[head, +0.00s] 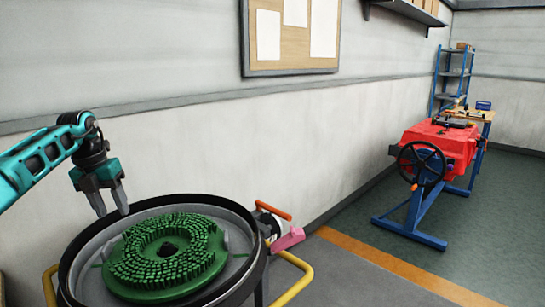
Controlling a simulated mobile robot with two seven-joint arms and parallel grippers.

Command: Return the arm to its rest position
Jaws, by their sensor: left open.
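My left gripper (109,200) comes in from the left on a teal arm and points down. Its two grey fingers are apart and nothing is between them. It is at the upper left of a round dark-rimmed tub (72,262), by its far left rim. A green brush disc (168,255) with a dark centre hole lies in the tub. I cannot tell whether the fingertips touch the rim. My right gripper is not in view.
Yellow rails (297,280) and an orange-handled lever (273,210) with a pink piece (288,239) are beside the tub. A wall (270,150) stands behind. A red machine (445,143) with a black handwheel (421,164) stands at right. Floor between is clear.

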